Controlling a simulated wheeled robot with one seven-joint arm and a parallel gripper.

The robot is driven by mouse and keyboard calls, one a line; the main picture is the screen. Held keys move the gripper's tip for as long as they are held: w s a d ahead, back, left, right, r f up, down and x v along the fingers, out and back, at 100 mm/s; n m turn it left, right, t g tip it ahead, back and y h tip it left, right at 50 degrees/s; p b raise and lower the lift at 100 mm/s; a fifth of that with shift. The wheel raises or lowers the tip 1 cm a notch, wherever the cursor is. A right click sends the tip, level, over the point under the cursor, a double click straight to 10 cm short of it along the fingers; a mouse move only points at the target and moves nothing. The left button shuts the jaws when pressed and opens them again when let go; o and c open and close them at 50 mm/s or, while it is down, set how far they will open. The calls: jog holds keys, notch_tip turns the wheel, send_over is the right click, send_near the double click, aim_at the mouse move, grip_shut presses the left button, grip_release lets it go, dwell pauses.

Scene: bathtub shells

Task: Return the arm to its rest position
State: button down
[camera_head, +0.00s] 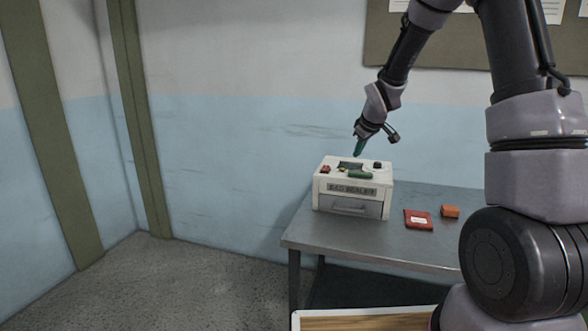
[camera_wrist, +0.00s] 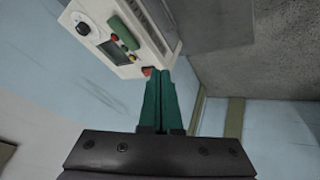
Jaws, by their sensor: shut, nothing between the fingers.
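My gripper (camera_head: 358,153) has green fingers and hangs down just above the top of the white bag sealer box at its back edge in the head view. In the wrist view the fingers of my gripper (camera_wrist: 161,80) lie side by side, shut and empty. The bag sealer (camera_head: 352,188) stands on the metal table and has a labelled front with a drawer. Its top carries a green bar, a dark panel and small red and dark knobs. The bag sealer (camera_wrist: 122,35) also shows in the wrist view beyond the fingertips. I cannot tell whether the fingers touch it.
The grey metal table (camera_head: 420,241) holds a red packet (camera_head: 418,220) and an orange block (camera_head: 450,211) right of the sealer. A wooden-topped surface with a pale rim (camera_head: 365,312) is at the bottom. A wall stands behind. The floor at left (camera_head: 180,270) is clear.

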jog(key=s+d+r+m, duration=0.2)
jog(key=s+r+m, duration=0.1)
jog(key=s+r, duration=0.5)
jog(key=s+d+r+m, duration=0.2)
jog(key=s+r+m, duration=0.1)
jog(key=s+r, duration=0.45)
jog(key=s+r+m, duration=0.1)
jog(key=s+m, duration=0.2)
jog(key=s, duration=0.7)
jog(key=s+a+r+m+y, duration=0.1)
jog(key=s+r+m, duration=0.1)
jog(key=s, duration=0.8)
jog(key=shift+r+m, duration=0.3)
jog(key=shift+m, duration=0.2)
